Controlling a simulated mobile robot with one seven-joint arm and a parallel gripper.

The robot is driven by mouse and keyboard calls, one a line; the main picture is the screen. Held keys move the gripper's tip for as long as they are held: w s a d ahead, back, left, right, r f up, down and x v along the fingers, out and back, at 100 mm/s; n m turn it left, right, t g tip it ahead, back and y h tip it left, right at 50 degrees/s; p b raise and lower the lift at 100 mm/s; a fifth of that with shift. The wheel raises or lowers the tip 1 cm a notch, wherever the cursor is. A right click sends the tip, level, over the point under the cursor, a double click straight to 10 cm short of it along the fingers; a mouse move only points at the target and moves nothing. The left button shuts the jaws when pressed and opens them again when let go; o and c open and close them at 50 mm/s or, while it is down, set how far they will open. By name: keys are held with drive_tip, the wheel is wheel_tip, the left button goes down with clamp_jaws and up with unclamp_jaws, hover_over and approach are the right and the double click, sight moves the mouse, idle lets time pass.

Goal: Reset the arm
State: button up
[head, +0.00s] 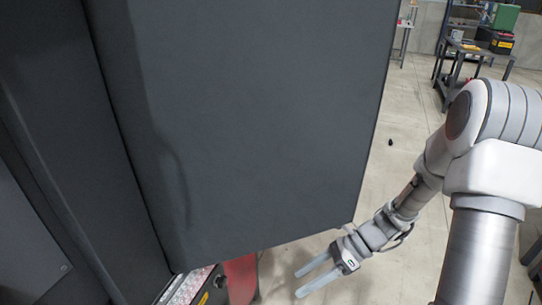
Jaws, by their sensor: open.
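My gripper (313,279) is at the lower middle of the head view, at the end of my arm, which comes in from the right. Its two pale fingers are spread apart with nothing between them. They point left, just below the lower edge of a large dark grey panel (240,120). The gripper hangs over the concrete floor and holds nothing.
The dark panel fills the left and middle of the view, close to my wrist. Below it are a red part (241,277) and a tray-like edge with small pieces (187,288). A metal workbench (475,50) stands far back right. Open floor (395,180) lies between.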

drive_tip(key=s+d+r+n+t+h+p, duration=0.2)
drive_tip(key=r+n, duration=0.5)
drive_tip(key=r, duration=0.5)
drive_tip(key=s+d+r+n+t+h+p, duration=0.2)
drive_tip(key=r+n+p, duration=0.5)
drive_tip(key=r, duration=0.6)
drive_tip(key=s+d+r+n+t+h+p, duration=0.2)
drive_tip(key=s+r+n+t+h+p, duration=0.2)
drive_tip(key=r, duration=0.8)
drive_tip(key=s+n+h+p, duration=0.1)
drive_tip(key=s+n+h, duration=0.1)
drive_tip(key=shift+r+n, duration=0.4)
